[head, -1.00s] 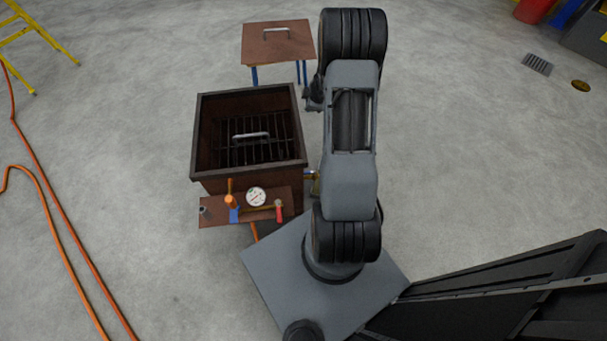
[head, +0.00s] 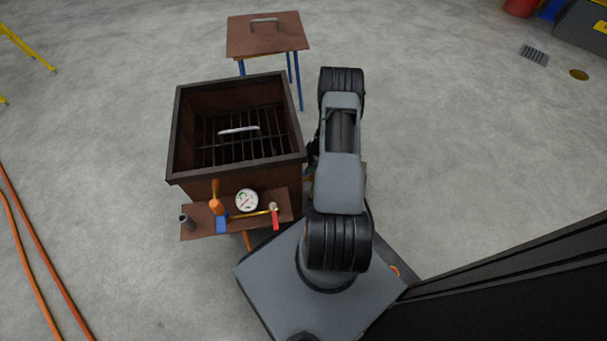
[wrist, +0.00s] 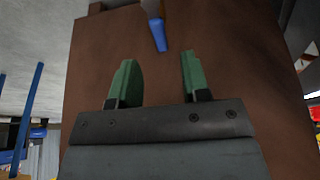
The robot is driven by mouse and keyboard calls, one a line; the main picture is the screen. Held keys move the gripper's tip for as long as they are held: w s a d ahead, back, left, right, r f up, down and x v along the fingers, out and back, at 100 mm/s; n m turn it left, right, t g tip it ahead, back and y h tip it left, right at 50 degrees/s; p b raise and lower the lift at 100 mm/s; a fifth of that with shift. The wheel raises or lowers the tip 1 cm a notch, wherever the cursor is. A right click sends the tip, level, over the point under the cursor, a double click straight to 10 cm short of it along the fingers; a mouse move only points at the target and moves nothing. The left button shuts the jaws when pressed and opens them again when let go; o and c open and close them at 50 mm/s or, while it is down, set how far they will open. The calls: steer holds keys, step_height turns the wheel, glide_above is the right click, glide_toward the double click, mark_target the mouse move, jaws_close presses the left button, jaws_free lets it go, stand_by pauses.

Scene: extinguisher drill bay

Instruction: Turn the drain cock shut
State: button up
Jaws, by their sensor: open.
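A blue lever (wrist: 157,34), which looks like the drain cock's handle, lies against a brown steel face (wrist: 230,80) in the wrist view. Its free end points down the picture, toward my gripper. My gripper (wrist: 158,76) has its two green fingertips apart, with nothing between them. The lever's end is a little beyond the gap, not touching either finger. In the head view my arm covers most of my gripper, beside the right wall of the open brown box (head: 237,177). I cannot make out the blue lever on that side in the head view.
A shelf (head: 202,235) on the box front carries a gauge (head: 246,200), a red-handled part (head: 275,218) and a blue block (head: 221,225). A small brown table (head: 285,38) stands behind. Orange hose (head: 25,255) lies at left.

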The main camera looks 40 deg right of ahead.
steer(key=shift+b+x, duration=0.95)
steer(key=shift+x, duration=1.55)
steer(key=shift+c, duration=0.3)
jaws_close()
